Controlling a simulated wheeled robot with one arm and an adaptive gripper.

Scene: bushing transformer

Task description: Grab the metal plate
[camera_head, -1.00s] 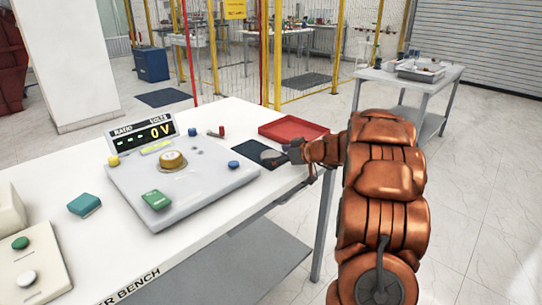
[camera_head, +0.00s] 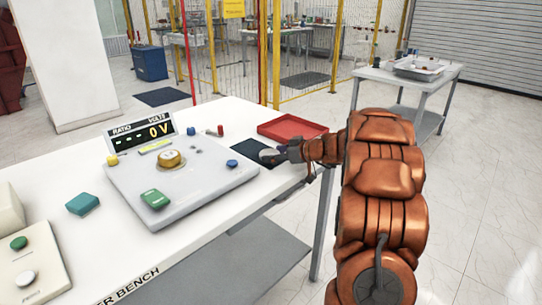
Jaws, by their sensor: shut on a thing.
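The metal plate (camera_head: 268,155) is a small grey, roundish piece over the dark mat (camera_head: 247,152) on the white bench. My gripper (camera_head: 278,155) reaches in from the right at the end of my copper-coloured arm and is shut on the plate's right side. The fingers are small and partly hide the plate. I cannot tell whether the plate touches the mat or is slightly raised.
A red tray (camera_head: 290,131) lies just behind my gripper. A grey test panel (camera_head: 185,185) with knobs and a display reading 0 V (camera_head: 143,132) stands to the left. A side table (camera_head: 405,78) stands at the back right.

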